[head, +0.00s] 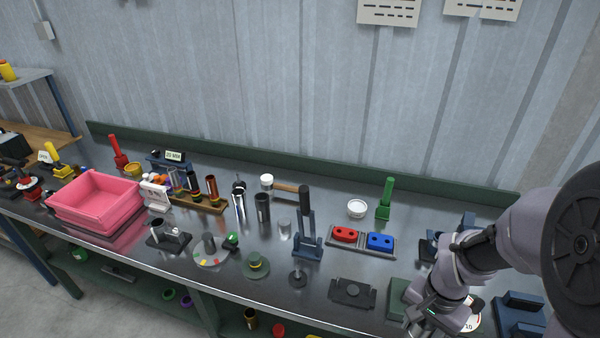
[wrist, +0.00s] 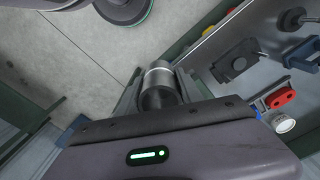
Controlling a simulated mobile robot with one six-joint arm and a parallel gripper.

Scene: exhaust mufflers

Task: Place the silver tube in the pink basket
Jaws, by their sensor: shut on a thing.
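My gripper (head: 428,322) is at the lower right in the head view, near the front right part of the bench. In the wrist view my gripper (wrist: 157,80) is shut on the silver tube (wrist: 158,72), with a finger on each side. The tube's open, dark end faces the wrist camera, and grey floor shows beyond it. I cannot make out the tube in the head view. The pink basket (head: 88,215) stands at the left end of the bench, far from my gripper, and its visible inside looks empty.
The dark bench top (head: 215,282) holds several fixtures between my gripper and the basket. A tall dark stand (head: 306,228), a red and blue block holder (head: 362,241), a tube rack (head: 197,202) and a dark cylinder (head: 263,210) stand there. A green ledge (head: 330,170) runs along the back.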

